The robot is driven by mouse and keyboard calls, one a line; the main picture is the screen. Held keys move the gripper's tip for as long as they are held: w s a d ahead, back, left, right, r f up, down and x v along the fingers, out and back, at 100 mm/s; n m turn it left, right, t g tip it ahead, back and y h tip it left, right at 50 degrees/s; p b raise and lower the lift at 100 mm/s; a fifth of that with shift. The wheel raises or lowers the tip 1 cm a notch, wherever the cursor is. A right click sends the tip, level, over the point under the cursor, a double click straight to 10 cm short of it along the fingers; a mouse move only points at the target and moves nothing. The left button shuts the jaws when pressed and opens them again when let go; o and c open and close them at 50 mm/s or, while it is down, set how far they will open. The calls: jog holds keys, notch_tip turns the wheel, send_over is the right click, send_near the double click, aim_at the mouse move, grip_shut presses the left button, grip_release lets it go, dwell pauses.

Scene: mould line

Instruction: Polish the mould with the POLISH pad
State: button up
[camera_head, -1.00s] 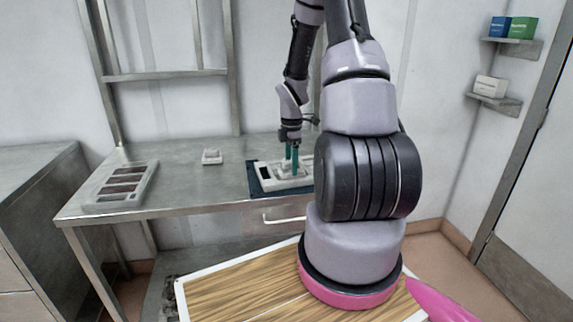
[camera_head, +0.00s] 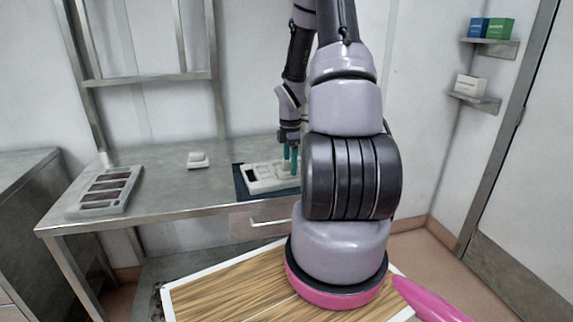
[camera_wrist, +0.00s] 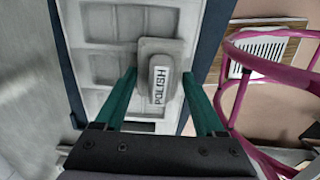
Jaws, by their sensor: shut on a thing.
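The POLISH pad (camera_wrist: 158,80) is a grey block with a white label, seen in the wrist view between the green fingers of my gripper (camera_wrist: 160,85), which is shut on it. The pad is over the pale mould (camera_wrist: 102,22), a slab with several square recesses, and appears to rest on or just above its face; contact is hard to tell. In the head view the mould (camera_head: 254,184) lies on a dark blue mat (camera_head: 240,183) on the steel table, and my gripper (camera_head: 291,160) points down over its right part. My arm hides the mould's right end.
A grey tray with several dark compartments (camera_head: 76,209) lies at the table's left. A small pale block (camera_head: 198,160) sits at the back middle of the steel table (camera_head: 165,195). Bare tabletop lies between tray and mat. Wall shelves with boxes (camera_head: 470,85) are at right.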

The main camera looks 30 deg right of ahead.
aim_at(279, 173)
jog(key=shift+s+d, duration=0.2)
jog(key=shift+d, duration=0.6)
jog(key=shift+s+d, duration=0.15)
jog(key=shift+d, duration=0.65)
jog(key=shift+s+d, duration=0.2)
jog(key=shift+d, duration=0.6)
jog(key=shift+w+a+r, duration=0.1)
jog(key=shift+w+a, duration=0.1)
jog(key=shift+a, duration=0.55)
jog(key=shift+w+a, duration=0.2)
jog(key=shift+a, duration=0.55)
jog(key=shift+w+a+f, duration=0.1)
jog(key=shift+w+a, duration=0.05)
jog(key=shift+a, duration=0.9)
jog(key=shift+w+a+f, duration=0.1)
jog(key=shift+w+a, duration=0.1)
jog(key=shift+a, duration=0.8)
jog(key=shift+w+a, duration=0.15)
jog(key=shift+a, duration=0.9)
